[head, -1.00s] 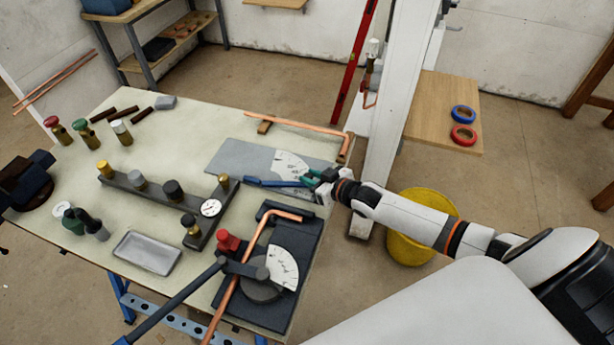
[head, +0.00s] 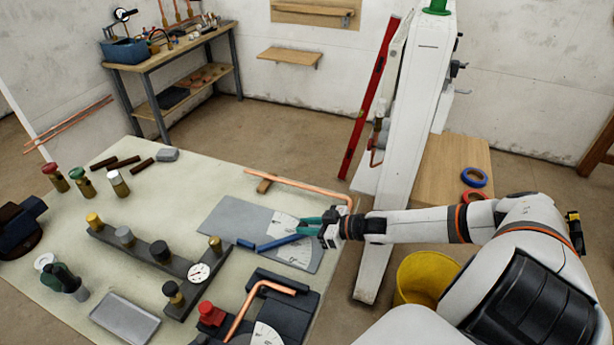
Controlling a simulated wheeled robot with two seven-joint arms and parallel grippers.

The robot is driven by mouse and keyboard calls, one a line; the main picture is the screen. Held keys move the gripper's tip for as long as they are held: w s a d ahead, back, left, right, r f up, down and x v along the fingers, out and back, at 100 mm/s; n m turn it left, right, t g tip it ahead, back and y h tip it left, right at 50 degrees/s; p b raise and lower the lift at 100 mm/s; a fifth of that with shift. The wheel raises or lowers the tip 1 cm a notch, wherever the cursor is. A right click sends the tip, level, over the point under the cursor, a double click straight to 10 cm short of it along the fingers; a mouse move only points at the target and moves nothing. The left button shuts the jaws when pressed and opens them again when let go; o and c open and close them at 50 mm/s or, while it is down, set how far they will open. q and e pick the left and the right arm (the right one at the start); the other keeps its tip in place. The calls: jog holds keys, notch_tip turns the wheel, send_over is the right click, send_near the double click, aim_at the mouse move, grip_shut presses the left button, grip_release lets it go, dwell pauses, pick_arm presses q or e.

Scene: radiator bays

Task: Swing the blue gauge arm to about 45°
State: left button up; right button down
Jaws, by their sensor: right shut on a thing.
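The blue gauge arm (head: 277,243) lies over a grey plate (head: 232,218) on the workbench, across a white graduated dial (head: 299,252). Its right end is angled up towards the back, out of line with a short blue piece (head: 246,243) at its left end. My right gripper (head: 309,227), with green fingertips, is shut on the arm's right end, and its fingers hide that end. The dial's marks are too small to read. My left gripper is not in view.
A copper pipe (head: 290,182) lies behind the plate. A pipe bender (head: 270,289) stands in front of it. A dark manifold bar with a round gauge (head: 199,272) is to the left. A white post (head: 409,130) and a yellow bucket (head: 424,277) stand off the bench's right side.

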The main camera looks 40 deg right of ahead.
jog(key=shift+s, duration=0.1)
jog(key=c, duration=1.2)
grip_release()
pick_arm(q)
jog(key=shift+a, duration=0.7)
pick_arm(e)
jog(key=shift+o, duration=0.2)
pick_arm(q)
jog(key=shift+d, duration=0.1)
pick_arm(e)
jog(key=shift+s+d+r, duration=0.1)
jog(key=shift+s+d, duration=0.1)
jog(key=shift+s, duration=0.2)
pick_arm(q)
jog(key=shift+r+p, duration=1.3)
jog(key=shift+p, duration=0.05)
pick_arm(e)
jog(key=v, duration=1.1)
jog(key=shift+r, duration=0.2)
